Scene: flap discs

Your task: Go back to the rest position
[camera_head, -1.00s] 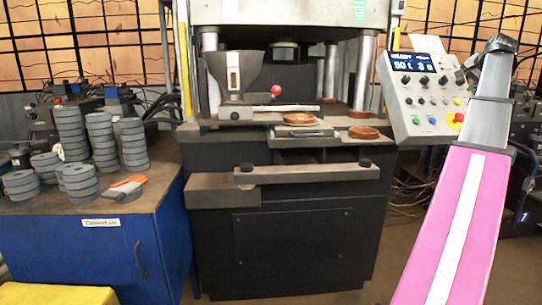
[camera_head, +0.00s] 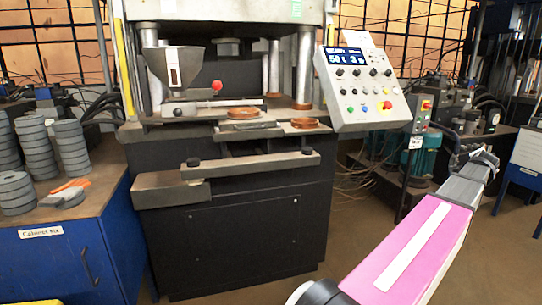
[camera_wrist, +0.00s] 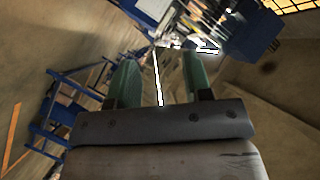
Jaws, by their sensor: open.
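My gripper (camera_wrist: 160,82) shows in the wrist view with its two green fingers apart and nothing between them. In the head view my arm reaches out at the right, and its far end points away from the press. The fingers cannot be made out there. The dark press (camera_head: 240,222) stands at the centre left, well apart from my arm. One reddish-brown disc (camera_head: 244,114) lies on a plate at the press front. Another reddish-brown disc (camera_head: 304,123) lies to its right.
A blue cabinet (camera_head: 55,262) at the left carries several stacks of grey discs (camera_head: 37,145) and an orange-handled tool (camera_head: 70,188). A control panel (camera_head: 362,88) hangs right of the press. A green machine (camera_head: 424,160) stands behind my arm. Open floor (camera_head: 350,235) lies between press and arm.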

